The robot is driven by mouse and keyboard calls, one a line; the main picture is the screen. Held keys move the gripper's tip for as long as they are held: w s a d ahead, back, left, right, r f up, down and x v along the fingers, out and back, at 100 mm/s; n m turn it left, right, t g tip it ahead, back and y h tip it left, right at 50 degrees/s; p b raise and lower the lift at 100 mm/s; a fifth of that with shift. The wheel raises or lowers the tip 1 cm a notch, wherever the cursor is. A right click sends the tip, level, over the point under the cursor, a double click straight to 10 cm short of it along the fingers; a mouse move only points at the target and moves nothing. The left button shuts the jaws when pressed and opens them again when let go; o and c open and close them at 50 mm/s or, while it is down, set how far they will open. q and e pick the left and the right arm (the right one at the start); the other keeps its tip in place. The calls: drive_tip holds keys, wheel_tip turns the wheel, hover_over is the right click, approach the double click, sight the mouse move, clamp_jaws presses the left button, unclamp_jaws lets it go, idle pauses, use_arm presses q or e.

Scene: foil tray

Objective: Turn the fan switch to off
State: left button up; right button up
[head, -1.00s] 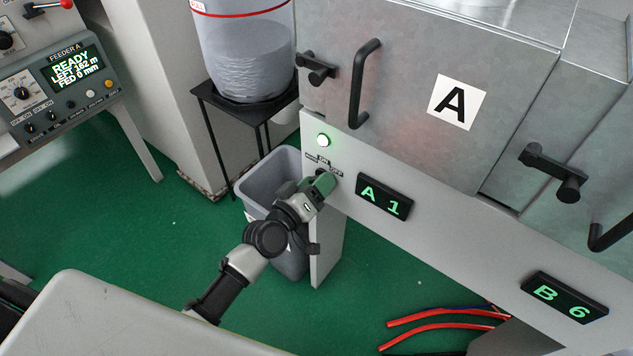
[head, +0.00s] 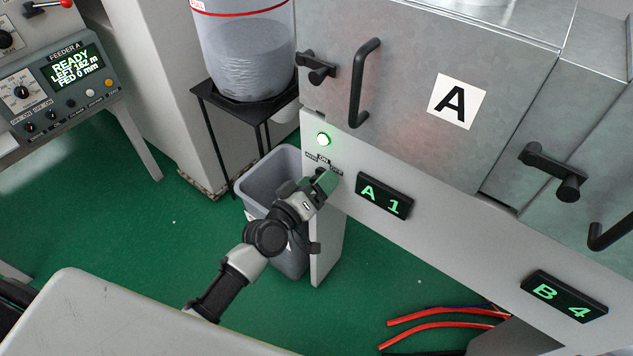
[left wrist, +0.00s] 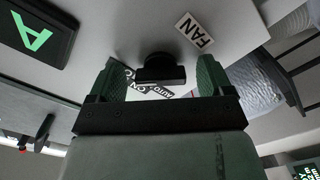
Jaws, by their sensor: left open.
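In the head view my left gripper (head: 323,182) is at the panel, just under the AUTO, ON and OFF labels (head: 323,162), and hides most of the knob. My right gripper is not in view.
A lit round lamp (head: 323,140) is above the switch. A green-lettered A 1 display (head: 385,196) is to its right. A grey bin (head: 268,180) stands behind my left arm. The oven-like door has a black handle (head: 363,85). Red cables (head: 440,325) lie on the floor.

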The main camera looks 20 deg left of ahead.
use_arm(q)
drive_tip(key=v, duration=1)
drive_tip(key=shift+s+b, duration=0.35)
drive_tip(key=shift+a, duration=0.15)
drive_tip(key=s+a+f+m+g+y+p, duration=0.1)
drive_tip(key=s+a+f+g, duration=0.15)
drive_tip(key=f, duration=0.65)
drive_tip(key=s+a+f+m+g+y+p, duration=0.1)
drive_tip(key=s+f+g+y+p, duration=0.2)
drive_tip(key=f, duration=0.7)
drive_tip(key=s+a+f+m+g, duration=0.1)
drive_tip(key=s+f+m+g, duration=0.15)
drive_tip(key=s+f, duration=0.45)
drive_tip(key=s+f+m+g+y+p, duration=0.1)
drive_tip(key=s+f+g, duration=0.3)
drive_tip(key=s+f, duration=0.3)
drive_tip(key=s+f+m+g+y+p, duration=0.1)
drive_tip(key=s+f+g, duration=0.3)
drive_tip(key=s, duration=1)
wheel_tip(320, 180, down, 3)
drive_tip(key=shift+s+a+r+m+p, duration=0.1)
drive_tip(key=shift+s+a+m+p, duration=0.1)
drive_tip(key=shift+a+m+p, duration=0.3)
